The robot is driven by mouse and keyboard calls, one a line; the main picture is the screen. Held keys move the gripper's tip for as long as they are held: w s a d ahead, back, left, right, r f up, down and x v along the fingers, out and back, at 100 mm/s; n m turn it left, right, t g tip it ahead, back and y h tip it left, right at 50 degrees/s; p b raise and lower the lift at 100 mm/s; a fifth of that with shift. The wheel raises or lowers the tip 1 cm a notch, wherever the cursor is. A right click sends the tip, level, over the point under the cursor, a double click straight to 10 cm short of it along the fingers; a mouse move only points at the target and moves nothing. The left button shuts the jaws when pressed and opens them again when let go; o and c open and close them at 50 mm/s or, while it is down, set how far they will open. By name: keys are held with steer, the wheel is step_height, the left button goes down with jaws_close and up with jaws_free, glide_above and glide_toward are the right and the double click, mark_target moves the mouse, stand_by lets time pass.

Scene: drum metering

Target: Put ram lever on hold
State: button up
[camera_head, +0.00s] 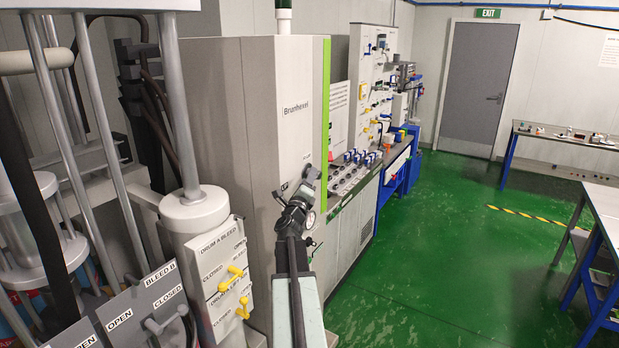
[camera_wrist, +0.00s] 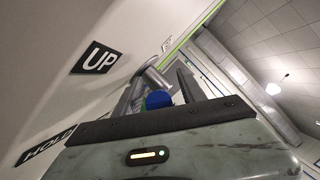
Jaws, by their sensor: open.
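My gripper (camera_head: 310,178) is raised in front of the grey and white Brunhexel cabinet, close to its small labels. In the wrist view my gripper (camera_wrist: 167,78) is open, with a blue rounded knob (camera_wrist: 158,100) between its fingers. The knob looks like the end of the ram lever; the rest of the lever is mostly hidden, and I cannot tell its exact setting or whether the fingers touch it. The UP label (camera_wrist: 97,60) and the HOLD label (camera_wrist: 46,146) are on the white panel at the left of the wrist view.
The Brunhexel cabinet (camera_head: 255,120) stands directly behind my arm. At lower left are the drum bleed panel (camera_head: 222,275) with yellow handles and the BLEED B plate (camera_head: 140,310) with a grey lever. Open green floor (camera_head: 440,250) lies to the right.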

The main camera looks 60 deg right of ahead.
steer(key=shift+d, duration=0.15)
steer(key=shift+c, duration=0.3)
jaws_close()
stand_by(1.1)
